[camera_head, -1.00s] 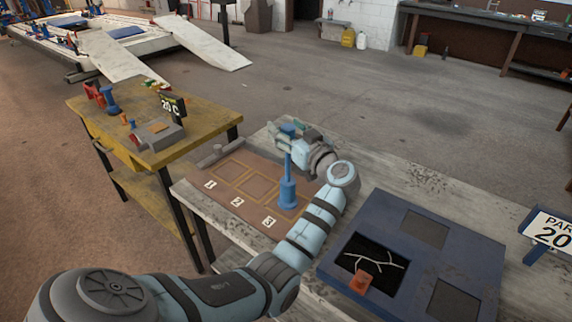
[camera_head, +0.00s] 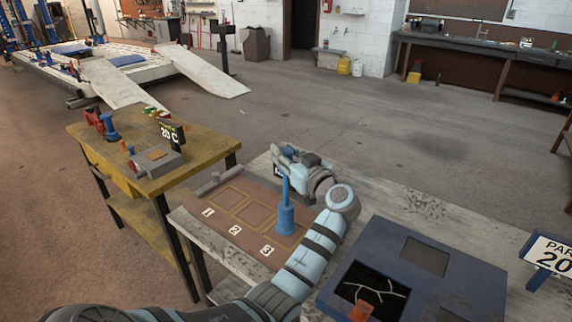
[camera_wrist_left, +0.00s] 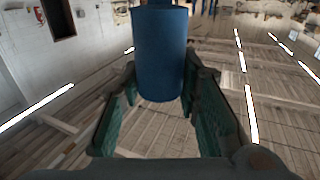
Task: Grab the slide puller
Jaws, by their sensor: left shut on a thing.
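The blue slide puller (camera_head: 286,219) stands upright on the brown mat (camera_head: 232,190), beside the number 3. It has a wide base and a thin shaft rising towards my left gripper (camera_head: 287,152). In the left wrist view, a thick blue cylinder (camera_wrist_left: 160,55) sits between the green finger pads of the left gripper (camera_wrist_left: 160,110). The left gripper is shut on it. It seems to be the upper part of the puller, but the join is hidden in the head view. My right gripper is not in view.
The mat has outlined squares with number labels. A dark blue tray (camera_head: 388,235) with recesses is at right, holding an orange piece (camera_head: 361,311). A number sign (camera_head: 550,252) stands at far right. A yellow cart (camera_head: 205,150) with several items is at left.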

